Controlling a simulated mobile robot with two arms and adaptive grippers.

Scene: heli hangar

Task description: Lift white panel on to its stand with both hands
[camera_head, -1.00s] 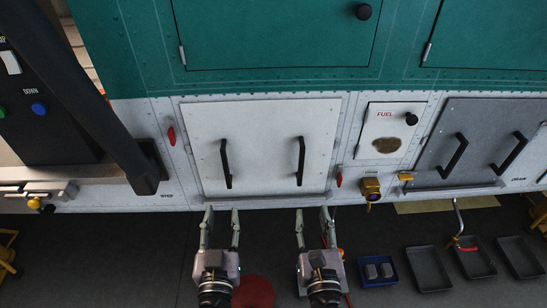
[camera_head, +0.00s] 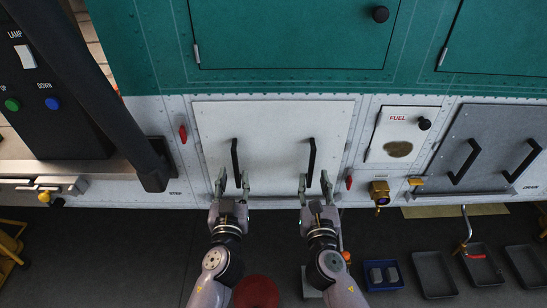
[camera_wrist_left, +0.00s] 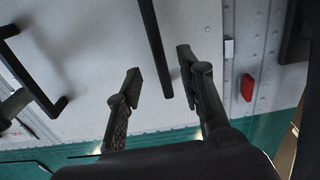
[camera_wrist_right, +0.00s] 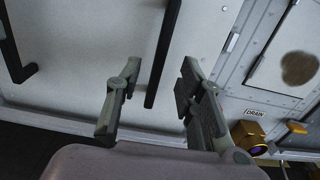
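The white panel (camera_head: 273,135) is closed flat in the lower wall, with a left black handle (camera_head: 235,163) and a right black handle (camera_head: 311,162). My left gripper (camera_head: 232,182) is open, its fingertips around the lower end of the left handle. In the left wrist view that handle (camera_wrist_left: 155,45) runs between the spread fingers, clear of both. My right gripper (camera_head: 315,182) is open at the lower end of the right handle. In the right wrist view that handle (camera_wrist_right: 163,55) passes between its open fingers. No stand is recognisable.
Red latches (camera_head: 183,134) flank the panel. A fuel door (camera_head: 400,134) and a grey panel (camera_head: 485,150) with handles are to the right. A red round object (camera_head: 256,293), a blue bin (camera_head: 380,274) and several dark trays (camera_head: 433,273) are on the floor.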

